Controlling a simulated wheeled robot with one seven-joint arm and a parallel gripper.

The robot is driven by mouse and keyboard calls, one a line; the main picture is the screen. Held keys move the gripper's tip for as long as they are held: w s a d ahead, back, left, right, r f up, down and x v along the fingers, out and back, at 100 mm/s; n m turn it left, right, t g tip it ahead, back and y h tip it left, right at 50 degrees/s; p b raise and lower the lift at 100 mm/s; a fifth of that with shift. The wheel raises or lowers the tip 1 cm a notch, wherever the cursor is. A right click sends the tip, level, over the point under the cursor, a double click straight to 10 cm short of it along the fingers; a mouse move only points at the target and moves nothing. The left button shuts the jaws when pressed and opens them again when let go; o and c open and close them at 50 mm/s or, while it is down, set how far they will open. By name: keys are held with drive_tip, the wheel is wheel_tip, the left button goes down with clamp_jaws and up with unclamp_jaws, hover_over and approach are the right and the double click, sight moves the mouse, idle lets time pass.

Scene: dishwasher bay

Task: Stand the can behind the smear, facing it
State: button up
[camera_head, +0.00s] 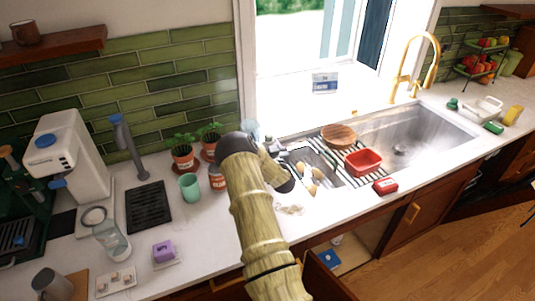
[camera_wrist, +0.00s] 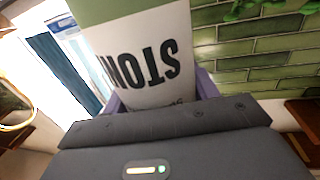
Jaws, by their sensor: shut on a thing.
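In the wrist view a can (camera_wrist: 150,50) with a white label and a pale green band fills the space ahead of my gripper (camera_wrist: 161,93). Large dark letters on the label read upside down, and the can looks tilted there. My gripper's purple fingers are shut on it, one on each side. In the head view my gripper (camera_head: 284,178) is mostly hidden by my arm, over the counter left of the sink, and I cannot make out the held can. A pale, faint patch (camera_head: 290,209), possibly the smear, lies on the counter just right of my arm.
A green cup (camera_head: 190,187), an orange-red jar (camera_head: 219,180) and potted plants (camera_head: 183,152) stand left of my arm. A red box (camera_head: 385,186) is near the counter's front edge.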

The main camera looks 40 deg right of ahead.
drive_tip(key=shift+f+p, duration=0.7)
drive_tip(key=shift+f, duration=1.3)
drive_tip(key=shift+f, duration=0.15)
drive_tip(key=o, duration=1.2)
drive_tip(key=shift+c, duration=0.2)
drive_tip(key=shift+a, duration=0.1)
